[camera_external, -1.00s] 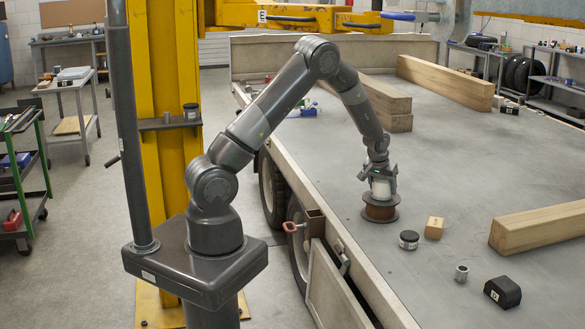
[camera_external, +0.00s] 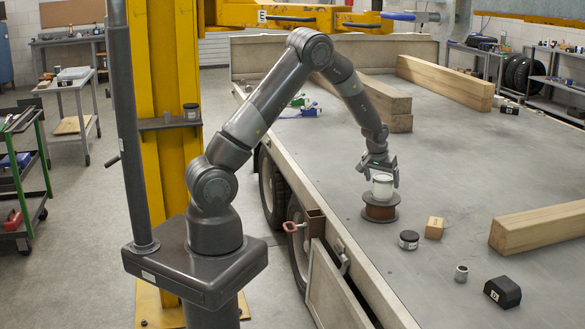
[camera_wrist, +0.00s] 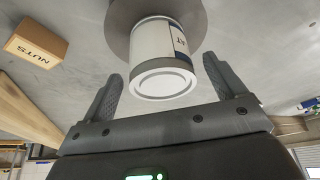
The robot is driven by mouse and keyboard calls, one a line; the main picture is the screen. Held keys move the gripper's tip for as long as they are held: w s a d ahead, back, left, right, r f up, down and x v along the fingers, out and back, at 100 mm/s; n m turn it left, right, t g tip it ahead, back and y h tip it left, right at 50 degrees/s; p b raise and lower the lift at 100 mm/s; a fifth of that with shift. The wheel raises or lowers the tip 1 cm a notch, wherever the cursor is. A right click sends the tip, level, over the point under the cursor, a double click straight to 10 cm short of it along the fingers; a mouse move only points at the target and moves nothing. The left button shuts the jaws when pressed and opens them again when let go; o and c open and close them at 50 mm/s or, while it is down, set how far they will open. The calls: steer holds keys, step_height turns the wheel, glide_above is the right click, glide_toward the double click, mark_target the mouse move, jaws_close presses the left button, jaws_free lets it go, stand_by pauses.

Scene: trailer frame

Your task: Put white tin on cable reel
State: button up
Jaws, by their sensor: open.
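The white tin (camera_external: 383,187) stands upright on top of the brown cable reel (camera_external: 380,210) on the trailer bed. My gripper (camera_external: 380,168) is just above the tin. In the wrist view the tin (camera_wrist: 160,55) shows its pale lid and a dark label, with the grey flange of the reel (camera_wrist: 120,18) behind it. My gripper (camera_wrist: 165,92) is open there, its two fingers apart on either side of the tin's lid end. The tin appears clear of both fingers.
A black-lidded jar (camera_external: 409,240), a cardboard NUTS box (camera_external: 434,228), a small metal fitting (camera_external: 461,273) and a black block (camera_external: 502,291) lie to the right. Wooden beams (camera_external: 540,227) lie on the bed. The bed's middle is clear.

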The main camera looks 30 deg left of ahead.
steer(key=v, duration=0.8)
steer(key=s+a+r+n, duration=0.1)
steer(key=s+a+r, duration=1.1)
steer(key=a+r, duration=0.45)
steer(key=s+a+r, duration=0.1)
steer(key=s+a, duration=0.2)
steer(key=s, duration=0.3)
steer(key=s+a+r, duration=0.1)
steer(key=s+a, duration=0.2)
steer(key=s, duration=0.3)
steer(key=s+a+r+t, duration=0.1)
steer(key=s+a, duration=0.2)
steer(key=s, duration=0.4)
steer(key=shift+a, duration=0.15)
